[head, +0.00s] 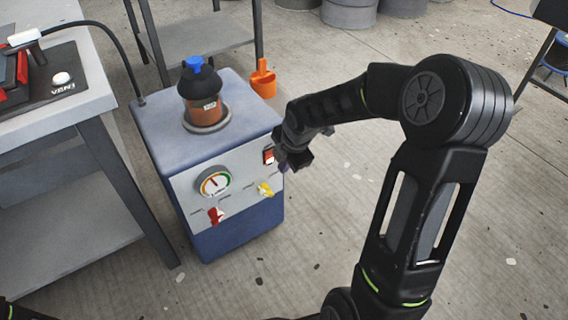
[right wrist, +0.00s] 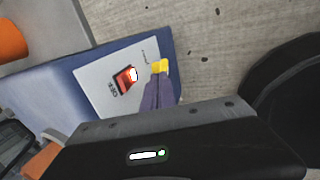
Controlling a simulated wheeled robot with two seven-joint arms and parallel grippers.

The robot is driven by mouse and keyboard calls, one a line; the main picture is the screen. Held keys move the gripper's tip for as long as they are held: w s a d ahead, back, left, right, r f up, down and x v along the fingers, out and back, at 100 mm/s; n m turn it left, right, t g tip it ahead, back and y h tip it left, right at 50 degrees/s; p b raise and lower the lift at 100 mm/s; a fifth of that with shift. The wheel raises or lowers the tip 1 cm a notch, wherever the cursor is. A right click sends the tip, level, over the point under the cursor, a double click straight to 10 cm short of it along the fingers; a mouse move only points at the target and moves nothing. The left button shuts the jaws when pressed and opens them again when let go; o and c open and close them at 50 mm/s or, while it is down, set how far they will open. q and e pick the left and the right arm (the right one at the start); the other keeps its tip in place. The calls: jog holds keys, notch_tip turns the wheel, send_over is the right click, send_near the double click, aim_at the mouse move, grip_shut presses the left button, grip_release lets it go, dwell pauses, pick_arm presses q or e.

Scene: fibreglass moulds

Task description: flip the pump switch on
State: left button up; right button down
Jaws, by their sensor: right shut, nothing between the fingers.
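The pump is a blue box (head: 160,135) with a light grey front panel. Its red rocker switch (head: 268,156) sits at the panel's upper right and also shows in the right wrist view (right wrist: 125,80), with a bright patch at one end. I cannot tell its setting for sure. My right gripper (head: 290,163) is shut and empty, just right of the switch in the head view. In the right wrist view its closed fingers (right wrist: 160,90) point at the panel, beside the switch, with the tips close to the yellow valve handle (right wrist: 159,66). Contact cannot be told. My left gripper is out of view.
The panel also carries a round gauge (head: 214,182), a red valve handle (head: 215,215) and the yellow one (head: 265,189). A brown jar with a black lid (head: 203,90) stands on top. An orange cup (head: 263,80) hangs behind.

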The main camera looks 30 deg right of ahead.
jog(key=s+r+p, duration=0.2)
jog(key=s+r, duration=0.2)
jog(key=r, duration=0.2)
jog(key=shift+r, duration=0.2)
jog(key=shift+s, duration=0.1)
